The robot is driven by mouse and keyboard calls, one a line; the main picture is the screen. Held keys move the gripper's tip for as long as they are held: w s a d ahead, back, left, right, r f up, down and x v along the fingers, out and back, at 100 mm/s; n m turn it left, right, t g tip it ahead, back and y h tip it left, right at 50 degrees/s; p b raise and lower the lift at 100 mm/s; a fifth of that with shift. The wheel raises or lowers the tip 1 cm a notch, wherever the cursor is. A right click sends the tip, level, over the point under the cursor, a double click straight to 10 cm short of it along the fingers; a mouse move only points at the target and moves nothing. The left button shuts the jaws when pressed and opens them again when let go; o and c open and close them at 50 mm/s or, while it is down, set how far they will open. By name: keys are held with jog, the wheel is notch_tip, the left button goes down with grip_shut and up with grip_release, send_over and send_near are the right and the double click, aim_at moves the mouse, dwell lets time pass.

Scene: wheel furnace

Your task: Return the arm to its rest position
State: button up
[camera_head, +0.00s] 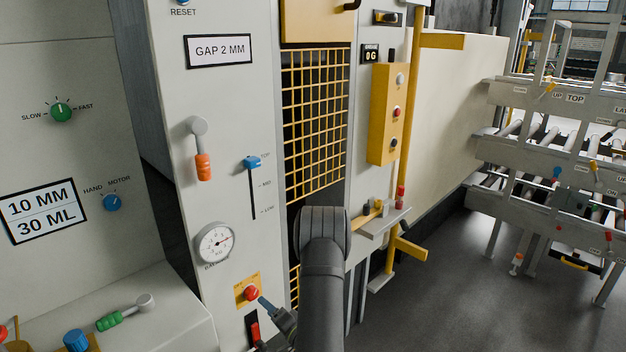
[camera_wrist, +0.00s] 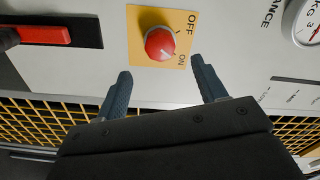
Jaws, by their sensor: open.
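My gripper (camera_wrist: 162,88) is open in the wrist view, its two blue-grey fingers apart with nothing between them. A red knob (camera_wrist: 160,43) on a yellow ON/OFF plate lies just beyond the fingertips, a little above the gap between them. In the head view my gripper (camera_head: 270,312) is low in the picture, beside the red knob (camera_head: 251,293) on the grey panel. One finger shows clearly near the knob; the rest is partly hidden by my dark arm, which is bent in front of the yellow mesh.
A red switch (camera_wrist: 45,35) sits beside the knob plate. A round gauge (camera_head: 217,243), an orange-handled lever (camera_head: 203,165) and a blue slider (camera_head: 252,162) are on the panel. A small shelf (camera_head: 383,222) juts out right of my arm. Open floor (camera_head: 440,285) lies farther right, before roller racks (camera_head: 560,150).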

aim_at(254, 295)
jog(key=x, duration=0.7)
jog(key=shift+w+a, duration=0.25)
jog(key=shift+a, duration=0.05)
jog(key=v, duration=1.8)
jog(key=x, duration=1.8)
jog(key=n, duration=1.4)
